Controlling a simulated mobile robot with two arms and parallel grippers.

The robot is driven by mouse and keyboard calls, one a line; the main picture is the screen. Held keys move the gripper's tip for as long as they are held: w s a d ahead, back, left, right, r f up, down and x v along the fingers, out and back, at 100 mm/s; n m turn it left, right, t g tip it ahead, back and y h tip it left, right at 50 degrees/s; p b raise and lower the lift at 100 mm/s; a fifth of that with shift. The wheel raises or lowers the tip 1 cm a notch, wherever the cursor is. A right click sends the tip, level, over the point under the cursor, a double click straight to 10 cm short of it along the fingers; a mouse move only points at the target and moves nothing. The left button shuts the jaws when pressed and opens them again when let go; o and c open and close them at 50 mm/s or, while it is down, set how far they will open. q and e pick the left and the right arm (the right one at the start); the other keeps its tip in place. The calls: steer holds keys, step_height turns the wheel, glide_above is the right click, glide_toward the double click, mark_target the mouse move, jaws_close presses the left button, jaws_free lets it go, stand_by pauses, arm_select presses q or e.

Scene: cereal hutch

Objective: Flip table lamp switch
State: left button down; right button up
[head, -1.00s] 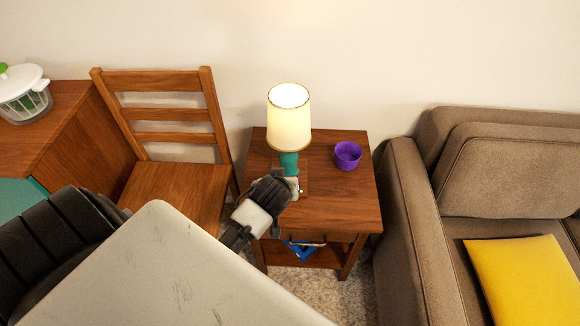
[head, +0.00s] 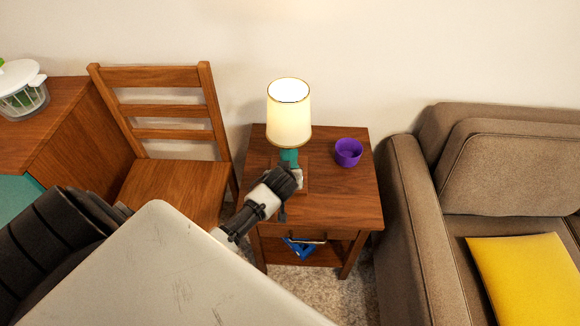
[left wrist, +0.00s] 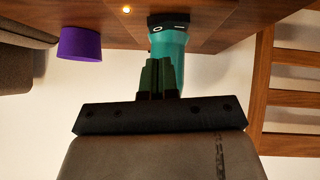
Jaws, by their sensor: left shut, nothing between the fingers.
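The table lamp stands upright on the wooden side table (head: 340,200). Its cream shade (head: 289,118) glows, and part of its teal body (head: 289,157) shows below. In the left wrist view, which is upside down, the teal body (left wrist: 167,50) meets a black switch panel (left wrist: 168,21) with white O and dash marks. My left gripper (head: 290,178) is in front of the lamp's lower part and hides it in the head view. Its fingers (left wrist: 160,75) are shut and empty, overlapping the teal body; contact cannot be told. My right gripper is not in view.
A purple bowl (head: 348,152) stands on the table right of the lamp. A wooden chair (head: 175,185) is on the left and a brown sofa (head: 400,190) on the right. A blue object (head: 300,247) lies on the lower shelf. The table's right front is clear.

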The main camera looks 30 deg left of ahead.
arm_select(q)
steer(key=shift+d+f, duration=0.15)
steer(key=shift+f, duration=0.65)
steer(key=shift+d+f, duration=0.15)
steer(key=shift+f, duration=0.65)
steer(key=shift+d+f, duration=0.2)
steer(key=shift+f, duration=0.2)
steer(key=shift+d+m+g+y, duration=0.1)
steer(key=shift+m+g+y, duration=0.3)
steer(key=shift+y, duration=0.1)
steer(key=shift+a, duration=0.2)
